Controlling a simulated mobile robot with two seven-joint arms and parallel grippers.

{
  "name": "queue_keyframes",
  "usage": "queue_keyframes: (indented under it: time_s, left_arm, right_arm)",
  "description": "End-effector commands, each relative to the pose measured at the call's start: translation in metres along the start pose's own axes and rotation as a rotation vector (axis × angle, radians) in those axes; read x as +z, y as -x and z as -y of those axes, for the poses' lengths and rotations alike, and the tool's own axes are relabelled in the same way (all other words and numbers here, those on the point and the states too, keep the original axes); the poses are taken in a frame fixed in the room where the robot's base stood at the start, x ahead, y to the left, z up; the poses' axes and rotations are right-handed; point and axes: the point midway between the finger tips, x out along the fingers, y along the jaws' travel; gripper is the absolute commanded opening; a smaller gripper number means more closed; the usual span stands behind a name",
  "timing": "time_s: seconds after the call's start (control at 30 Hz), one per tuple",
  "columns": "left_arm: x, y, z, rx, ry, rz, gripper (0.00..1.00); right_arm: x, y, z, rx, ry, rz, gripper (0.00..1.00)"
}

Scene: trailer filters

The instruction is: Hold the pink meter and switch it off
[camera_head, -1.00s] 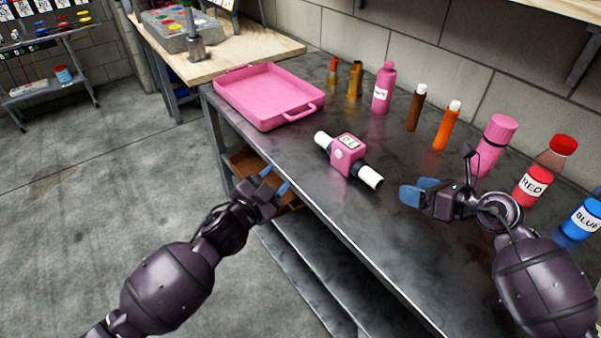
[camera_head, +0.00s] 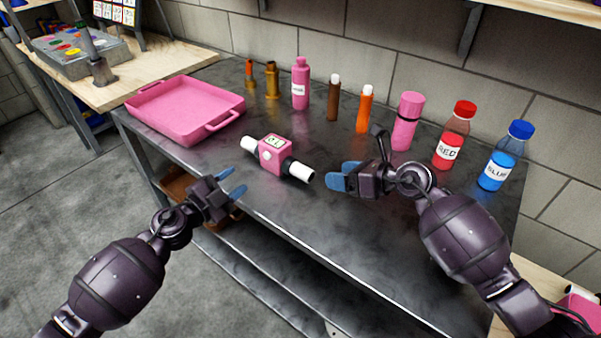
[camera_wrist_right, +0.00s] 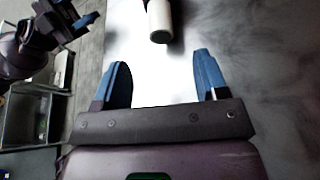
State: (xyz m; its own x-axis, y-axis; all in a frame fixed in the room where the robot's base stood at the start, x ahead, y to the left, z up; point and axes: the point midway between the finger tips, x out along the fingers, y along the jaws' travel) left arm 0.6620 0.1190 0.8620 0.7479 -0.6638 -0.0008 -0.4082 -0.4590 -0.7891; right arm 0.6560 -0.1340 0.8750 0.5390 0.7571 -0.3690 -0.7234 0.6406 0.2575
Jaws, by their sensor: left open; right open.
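The pink meter (camera_head: 274,154) lies on the dark table, a pink block with a small display on top, a round pale knob on its front side and white pipe ends on black collars. My left gripper (camera_head: 237,182) is open and empty at the table's front edge, in front and left of the meter. My right gripper (camera_head: 342,178) is open and empty just right of the meter's right white end, apart from it. In the right wrist view, a white pipe end (camera_wrist_right: 160,22) shows ahead of the open right fingers (camera_wrist_right: 163,85).
A pink tray (camera_head: 185,110) sits at the table's left. A row of bottles and tubes stands along the back, including a pink bottle (camera_head: 300,85), a pink cylinder (camera_head: 406,122), a RED bottle (camera_head: 453,137) and a BLUE bottle (camera_head: 505,157). The table front right is clear.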

Motion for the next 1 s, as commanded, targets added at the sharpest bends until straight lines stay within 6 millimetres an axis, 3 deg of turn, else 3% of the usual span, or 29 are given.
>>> queue_keyframes:
  time_s: [0.5, 0.7, 1.0]
  left_arm:
    - [0.000, 0.000, 0.000, -0.001, -0.001, 0.001, 0.43]
    - [0.000, 0.000, 0.000, -0.001, -0.001, 0.001, 0.43]
    - [0.000, 0.000, 0.000, -0.002, -0.001, 0.001, 0.43]
  right_arm:
    - [0.000, -0.077, -0.001, 0.002, -0.003, 0.002, 0.67]
    - [0.000, -0.092, 0.000, 0.001, -0.002, 0.001, 0.67]
    - [0.000, -0.096, 0.000, 0.001, 0.000, 0.001, 0.67]
